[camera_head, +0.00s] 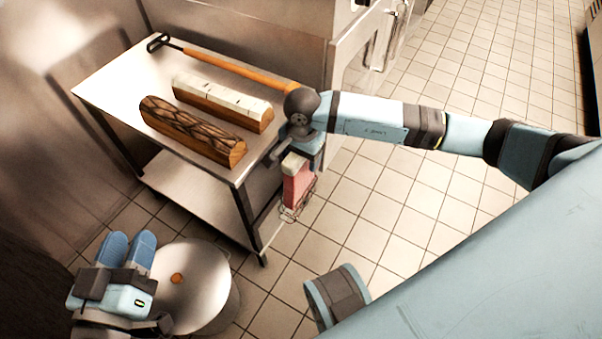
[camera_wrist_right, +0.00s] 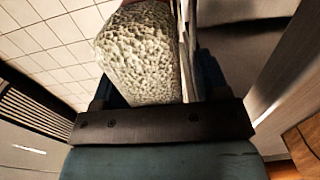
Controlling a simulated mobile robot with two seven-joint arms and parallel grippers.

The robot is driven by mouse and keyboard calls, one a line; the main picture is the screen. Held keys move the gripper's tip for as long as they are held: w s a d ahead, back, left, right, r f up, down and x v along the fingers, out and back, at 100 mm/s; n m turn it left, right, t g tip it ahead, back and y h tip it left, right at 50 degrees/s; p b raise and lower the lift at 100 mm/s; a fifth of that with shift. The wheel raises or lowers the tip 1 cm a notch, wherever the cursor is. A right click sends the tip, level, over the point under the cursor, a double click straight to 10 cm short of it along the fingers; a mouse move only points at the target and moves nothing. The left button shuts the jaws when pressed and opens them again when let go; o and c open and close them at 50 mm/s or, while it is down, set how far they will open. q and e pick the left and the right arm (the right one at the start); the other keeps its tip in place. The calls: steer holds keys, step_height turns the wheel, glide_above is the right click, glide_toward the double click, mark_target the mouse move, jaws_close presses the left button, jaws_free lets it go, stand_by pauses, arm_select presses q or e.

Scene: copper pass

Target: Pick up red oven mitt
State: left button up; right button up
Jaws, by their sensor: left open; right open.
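The red oven mitt (camera_head: 297,187) hangs upright at the near right side of the steel table, with a pale upper end. A thin wire-like piece shows around its lower end. My right gripper (camera_head: 301,152) is over the mitt's upper end, pointing down. In the right wrist view, the mitt's pale, quilted-looking end (camera_wrist_right: 142,55) stands between the fingers of my open right gripper (camera_wrist_right: 158,88), nearer the left finger. Whether the fingers touch it I cannot tell. My left gripper (camera_head: 128,250) is open and empty, beside and over the edge of a pot at the lower left.
The steel table (camera_head: 110,75) holds a dark log-like piece (camera_head: 190,130), a pale-topped one (camera_head: 222,102) and a long wooden-handled tool (camera_head: 235,68). The large round pot (camera_head: 205,300) with an orange knob stands on the floor. Tiled floor (camera_head: 455,85) at right is clear.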

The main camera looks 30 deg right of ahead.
jaws_close()
steer(key=shift+r, duration=0.1)
stand_by(0.3)
